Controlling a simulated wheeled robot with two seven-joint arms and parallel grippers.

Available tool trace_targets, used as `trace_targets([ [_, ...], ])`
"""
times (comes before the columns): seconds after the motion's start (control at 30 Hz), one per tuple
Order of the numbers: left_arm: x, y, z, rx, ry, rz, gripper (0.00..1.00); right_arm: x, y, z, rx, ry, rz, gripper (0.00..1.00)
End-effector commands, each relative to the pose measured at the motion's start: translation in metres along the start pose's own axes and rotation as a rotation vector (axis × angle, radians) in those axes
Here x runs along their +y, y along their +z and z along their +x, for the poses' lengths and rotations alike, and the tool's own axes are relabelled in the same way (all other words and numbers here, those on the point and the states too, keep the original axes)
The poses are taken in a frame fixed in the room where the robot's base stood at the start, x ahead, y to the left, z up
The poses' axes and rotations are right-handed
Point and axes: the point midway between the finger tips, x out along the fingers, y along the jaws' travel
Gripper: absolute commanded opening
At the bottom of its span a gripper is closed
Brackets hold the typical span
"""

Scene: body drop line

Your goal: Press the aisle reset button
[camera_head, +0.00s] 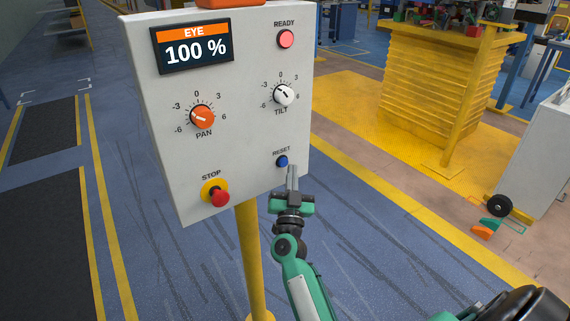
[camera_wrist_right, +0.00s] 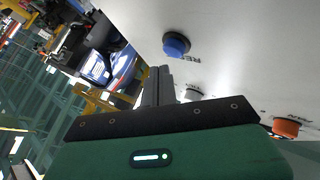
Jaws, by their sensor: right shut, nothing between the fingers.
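The blue reset button (camera_head: 282,161) sits at the lower right of a light grey control box, under the label RESET. My right gripper (camera_head: 293,170) is shut and empty, with its fingertips just right of and slightly below the button in the head view. In the right wrist view the blue button (camera_wrist_right: 176,44) stands out from the panel, above and a little right of the shut fingertips (camera_wrist_right: 160,72). A gap shows between fingers and button there. My left gripper is not in view.
The control box (camera_head: 240,140) also carries a red STOP button (camera_head: 219,198), an orange PAN knob (camera_head: 202,117), a white TILT knob (camera_head: 283,95), a READY lamp (camera_head: 286,39) and a display (camera_head: 194,46) reading EYE 100 %. A yellow post (camera_head: 250,255) holds it up.

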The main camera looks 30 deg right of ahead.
Motion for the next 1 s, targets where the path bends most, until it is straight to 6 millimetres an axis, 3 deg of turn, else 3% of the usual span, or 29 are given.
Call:
trace_targets([
  [1.0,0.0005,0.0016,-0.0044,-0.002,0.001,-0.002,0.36,-0.0046,0.0044,0.0064,0.0,0.0,0.0,0.0],
])
